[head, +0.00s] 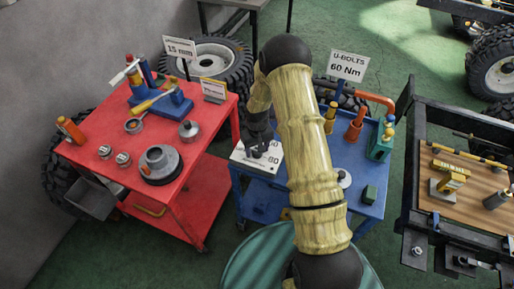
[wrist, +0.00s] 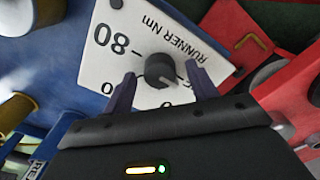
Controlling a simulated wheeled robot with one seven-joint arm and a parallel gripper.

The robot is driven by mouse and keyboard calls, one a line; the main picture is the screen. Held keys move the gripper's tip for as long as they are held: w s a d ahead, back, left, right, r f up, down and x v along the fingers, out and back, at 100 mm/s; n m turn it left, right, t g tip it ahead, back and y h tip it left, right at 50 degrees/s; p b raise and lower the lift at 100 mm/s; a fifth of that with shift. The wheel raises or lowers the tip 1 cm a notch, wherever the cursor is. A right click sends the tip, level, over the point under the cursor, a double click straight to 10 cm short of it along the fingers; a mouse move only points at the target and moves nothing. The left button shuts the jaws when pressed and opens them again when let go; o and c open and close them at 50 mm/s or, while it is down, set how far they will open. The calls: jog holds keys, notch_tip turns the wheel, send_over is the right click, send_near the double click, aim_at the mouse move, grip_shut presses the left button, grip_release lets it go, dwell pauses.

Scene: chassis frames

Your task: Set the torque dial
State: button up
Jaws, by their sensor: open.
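The torque dial is a dark round knob (wrist: 159,70) on a white plate (wrist: 112,75) with "80" and "RUNNER Nm" printed on it, upside down in the wrist view. My gripper (wrist: 160,92) is open, with one dark finger on each side of the knob. I cannot tell whether either finger touches it. In the head view the white plate (head: 240,158) lies at the left edge of the blue cart (head: 300,195). My gripper (head: 257,148) is over it and hides most of the knob. A sign reading "U-BOLTS 60 Nm" (head: 346,66) stands behind the blue cart.
A red cart (head: 200,160) with a "15 mm" sign (head: 180,48), sockets and tools stands close on the left. Orange and green fittings (head: 380,140) stand at the blue cart's back right. A dark-framed bench (head: 410,190) is at the right.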

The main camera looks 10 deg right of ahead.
jog(key=c, duration=1)
